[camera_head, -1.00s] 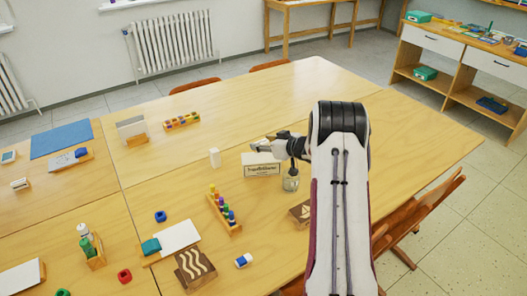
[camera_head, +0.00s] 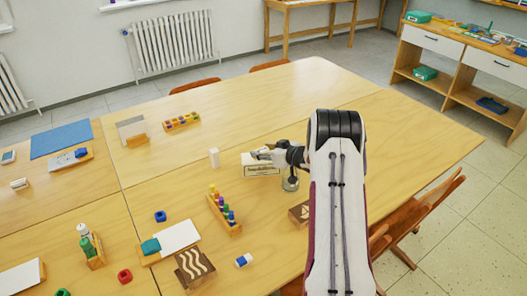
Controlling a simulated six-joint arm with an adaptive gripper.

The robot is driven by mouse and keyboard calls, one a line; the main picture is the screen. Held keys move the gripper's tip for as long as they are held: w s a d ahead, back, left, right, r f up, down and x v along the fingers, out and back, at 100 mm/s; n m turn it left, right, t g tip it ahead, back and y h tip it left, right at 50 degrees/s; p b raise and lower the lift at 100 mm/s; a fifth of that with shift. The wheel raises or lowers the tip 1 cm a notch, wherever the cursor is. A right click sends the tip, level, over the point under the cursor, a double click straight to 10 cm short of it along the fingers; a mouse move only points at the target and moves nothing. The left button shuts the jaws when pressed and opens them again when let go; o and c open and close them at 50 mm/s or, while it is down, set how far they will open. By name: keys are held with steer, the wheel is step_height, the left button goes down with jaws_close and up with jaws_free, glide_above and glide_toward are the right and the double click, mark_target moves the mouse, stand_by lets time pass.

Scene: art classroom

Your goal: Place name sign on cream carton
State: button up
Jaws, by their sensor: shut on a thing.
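A cream carton (camera_head: 262,171) with dark lettering on its front stands on the wooden table near the middle of the view. My gripper (camera_head: 259,154) is at the carton's top edge and covers part of it. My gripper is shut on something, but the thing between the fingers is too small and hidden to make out. I cannot pick out the name sign for certain. Whether the held thing touches the carton cannot be told from here.
A rack of coloured pegs (camera_head: 225,214) and a dark wooden block (camera_head: 299,213) are nearer. The table behind the carton is clear.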

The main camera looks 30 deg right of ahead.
steer(key=shift+f, duration=0.1)
steer(key=o, duration=0.9)
steer(key=shift+s, duration=0.1)
steer(key=shift+s+d+r, duration=0.1)
steer(key=shift+s+r, duration=0.35)
steer(key=shift+v, duration=5.35)
steer(key=shift+r, duration=0.1)
